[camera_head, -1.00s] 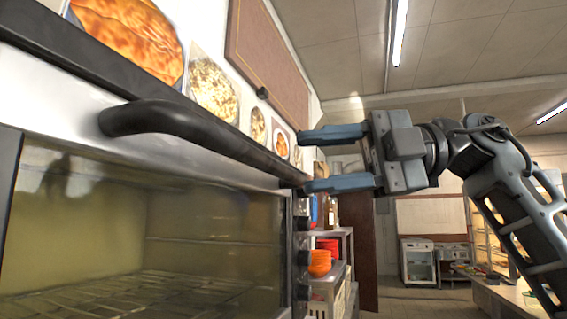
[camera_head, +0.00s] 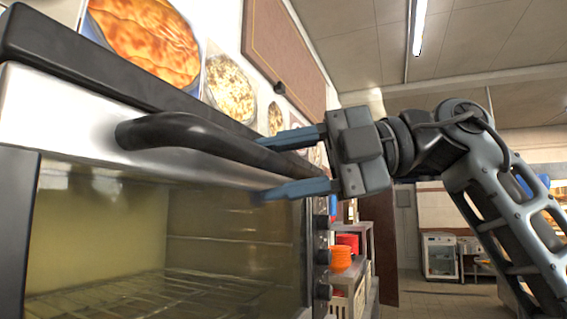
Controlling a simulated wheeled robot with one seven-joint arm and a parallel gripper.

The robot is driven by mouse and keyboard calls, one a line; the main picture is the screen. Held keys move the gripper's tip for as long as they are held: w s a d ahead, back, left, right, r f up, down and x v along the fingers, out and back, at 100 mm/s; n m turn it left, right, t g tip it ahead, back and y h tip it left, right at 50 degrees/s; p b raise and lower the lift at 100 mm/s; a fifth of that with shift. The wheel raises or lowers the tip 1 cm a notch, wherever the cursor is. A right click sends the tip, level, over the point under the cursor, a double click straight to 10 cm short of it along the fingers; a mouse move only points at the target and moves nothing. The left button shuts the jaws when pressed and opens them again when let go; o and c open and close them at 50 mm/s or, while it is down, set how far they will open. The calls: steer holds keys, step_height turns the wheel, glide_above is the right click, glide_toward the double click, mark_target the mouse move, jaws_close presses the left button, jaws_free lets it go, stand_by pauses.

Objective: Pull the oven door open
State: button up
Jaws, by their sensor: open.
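The oven door (camera_head: 105,235) fills the left of the view, with a glass window that shows wire racks inside. It looks shut. Its black bar handle (camera_head: 185,130) runs along the top of the door, from the near left to the far right. My gripper (camera_head: 279,165) is open at the handle's far right end. One blue finger is above the bar and the other is below it. The bar's far end lies between the fingers in the picture; I cannot tell whether they touch it.
Black knobs (camera_head: 323,257) line the oven's right side. Beyond stands a shelf with orange bowls (camera_head: 341,258). Food pictures (camera_head: 146,42) and a brown board (camera_head: 284,48) hang on the wall above. A white appliance (camera_head: 440,256) stands far back, with open floor before it.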

steer(key=shift+c, duration=0.2)
jaws_close()
stand_by(0.4)
